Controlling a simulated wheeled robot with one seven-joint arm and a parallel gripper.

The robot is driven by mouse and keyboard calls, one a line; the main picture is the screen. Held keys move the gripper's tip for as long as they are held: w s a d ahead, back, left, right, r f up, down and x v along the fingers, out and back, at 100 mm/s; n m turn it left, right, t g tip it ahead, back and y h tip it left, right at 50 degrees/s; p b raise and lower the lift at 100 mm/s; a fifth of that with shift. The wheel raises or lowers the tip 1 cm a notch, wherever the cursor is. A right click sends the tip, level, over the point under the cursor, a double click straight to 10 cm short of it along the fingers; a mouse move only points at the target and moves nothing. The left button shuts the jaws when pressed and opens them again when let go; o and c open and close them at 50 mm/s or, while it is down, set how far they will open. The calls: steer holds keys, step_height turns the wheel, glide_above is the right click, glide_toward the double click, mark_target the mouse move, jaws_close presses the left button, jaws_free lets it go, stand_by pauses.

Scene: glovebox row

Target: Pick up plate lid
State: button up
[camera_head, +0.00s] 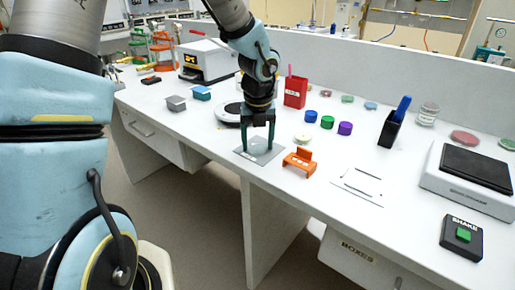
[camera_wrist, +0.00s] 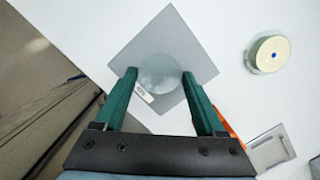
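A clear round disc (camera_wrist: 160,74), which looks like the plate lid, lies over a grey square mat (camera_wrist: 193,52) in the wrist view. Whether a dish sits under it cannot be told. My gripper (camera_wrist: 159,75) points down with its two green fingers apart, one on each side of the disc. The fingertips look close to its edges; contact cannot be made out. In the head view, my gripper (camera_head: 258,146) is low over the mat (camera_head: 270,156) near the table's front edge, and the disc is hardly visible.
An orange holder (camera_head: 300,160) stands just right of the mat. A cream round dish (camera_head: 302,138) lies behind it, with a red box (camera_head: 295,91) and blue, green and purple caps farther back. A black-topped device (camera_head: 470,180) is at right. The table's front edge is close.

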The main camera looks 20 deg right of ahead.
steer(key=c, duration=0.8)
